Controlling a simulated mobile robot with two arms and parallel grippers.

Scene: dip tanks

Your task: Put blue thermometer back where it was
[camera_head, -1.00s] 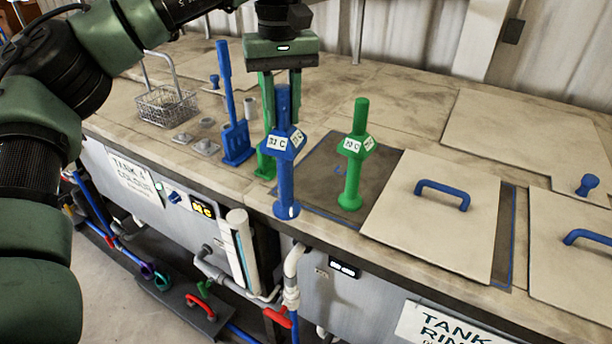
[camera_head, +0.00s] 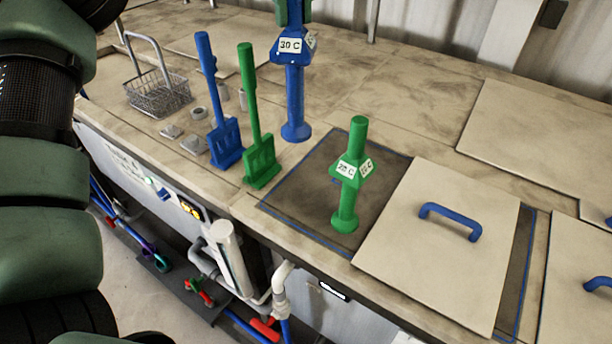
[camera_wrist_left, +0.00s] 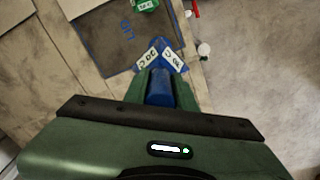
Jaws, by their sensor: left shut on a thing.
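The blue thermometer (camera_head: 295,92) is upright, with a 30 C label on its collar and a round foot. My left gripper (camera_head: 293,12), mostly cut off at the top of the head view, is shut on its upper stem. In the left wrist view the blue thermometer (camera_wrist_left: 172,55) sits between the fingers of my left gripper (camera_wrist_left: 158,88). Its foot shows over the worktop behind the dark square; I cannot tell whether it touches. The green thermometer (camera_head: 346,190) stands apart, on the dark square. My right gripper is not in view.
The dark blue-edged square (camera_head: 300,200) lies beside a pale lid (camera_head: 430,265) with a blue handle. A blue paddle (camera_head: 225,140) and a green paddle (camera_head: 260,160) stand to the left. A wire basket (camera_head: 158,92) is farther left. The worktop behind (camera_head: 400,90) is clear.

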